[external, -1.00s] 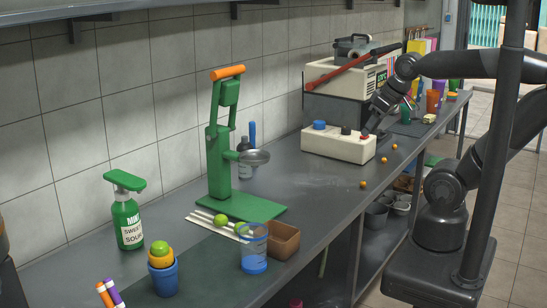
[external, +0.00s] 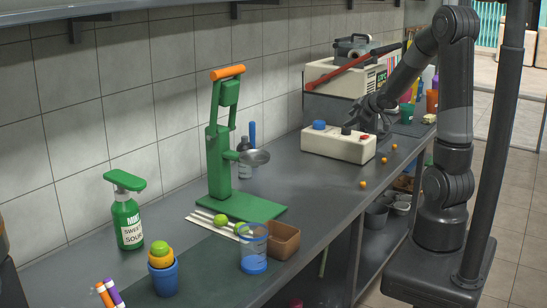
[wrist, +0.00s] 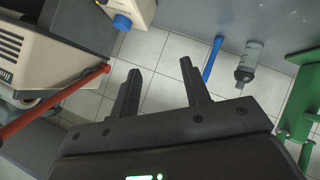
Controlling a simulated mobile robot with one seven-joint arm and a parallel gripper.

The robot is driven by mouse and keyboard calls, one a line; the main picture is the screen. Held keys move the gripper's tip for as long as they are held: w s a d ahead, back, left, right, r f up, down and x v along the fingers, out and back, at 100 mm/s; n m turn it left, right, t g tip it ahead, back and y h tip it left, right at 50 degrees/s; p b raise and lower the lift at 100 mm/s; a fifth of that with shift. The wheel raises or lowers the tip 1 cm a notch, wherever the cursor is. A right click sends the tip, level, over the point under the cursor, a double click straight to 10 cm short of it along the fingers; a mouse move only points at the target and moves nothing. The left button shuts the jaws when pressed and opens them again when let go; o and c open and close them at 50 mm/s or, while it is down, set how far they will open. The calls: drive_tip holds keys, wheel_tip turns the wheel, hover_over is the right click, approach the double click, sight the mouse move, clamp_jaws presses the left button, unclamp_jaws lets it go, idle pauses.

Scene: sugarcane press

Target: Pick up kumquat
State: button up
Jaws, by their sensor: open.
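Three small orange kumquats lie on the grey counter near its front edge in the external view: a near one (external: 363,184), a middle one (external: 384,160) and a far one (external: 394,146). No kumquat shows in the wrist view. My gripper (external: 367,112) is at the back right of the white button box, beyond the kumquats and apart from them; its fingertips are hard to make out there. In the wrist view my gripper (wrist: 160,80) is open, with only wall tiles visible between its fingers.
The white button box (external: 337,145) stands beside the kumquats. A beige-and-black machine (external: 345,100) with a red bar (external: 350,70) is behind it. A green press (external: 222,150) and a blue-handled tool (wrist: 212,60) are further left. The counter before the box is mostly clear.

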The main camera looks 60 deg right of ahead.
sight(363, 183)
drive_tip(key=s+d+f+n+y, duration=0.1)
drive_tip(key=d+f+n+y, duration=0.2)
drive_tip(key=f, duration=0.5)
drive_tip(key=s+f+y, duration=0.2)
drive_tip(key=s+f, duration=0.1)
drive_tip(key=s+f+t+y, duration=0.1)
drive_tip(key=s+f+y, duration=0.1)
drive_tip(key=s+f, duration=0.1)
drive_tip(key=s+f+y, duration=0.2)
drive_tip(key=s+f, duration=0.1)
drive_tip(key=f, duration=0.1)
drive_tip(key=shift+s+d+f+t, duration=0.2)
drive_tip(key=shift+s+d+t, duration=0.1)
drive_tip(key=shift+t, duration=0.1)
drive_tip(key=s+a+f+t+y, duration=0.1)
drive_tip(key=s+a+f+y, duration=0.1)
drive_tip(key=s+y, duration=0.3)
drive_tip(key=shift+h, duration=0.5)
drive_tip(key=x, duration=0.9)
drive_tip(key=shift+w+a, duration=0.1)
drive_tip(key=shift+a, duration=0.5)
clamp_jaws()
